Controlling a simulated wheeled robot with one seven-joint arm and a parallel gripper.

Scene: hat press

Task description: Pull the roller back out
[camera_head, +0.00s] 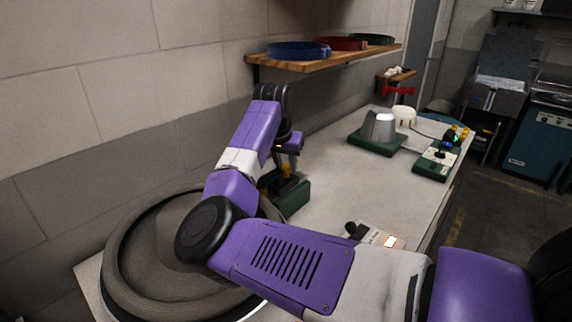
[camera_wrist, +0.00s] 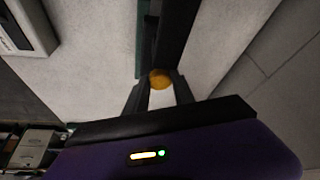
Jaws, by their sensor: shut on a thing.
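My gripper (camera_wrist: 161,88) is shut on an orange-yellow knob (camera_wrist: 160,76) in the wrist view. The knob sits at the near end of a dark bar (camera_wrist: 178,30), beside a green part (camera_wrist: 142,40). I take this knob to be the roller's handle; the roller itself I cannot make out. In the head view my gripper reaches down behind my arm to yellow parts beside a green block (camera_head: 294,198) on the bench.
A small control box (camera_head: 378,236) lies on the white bench (camera_head: 335,185). A green-based unit (camera_head: 378,140) and a button box (camera_head: 436,162) stand farther back.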

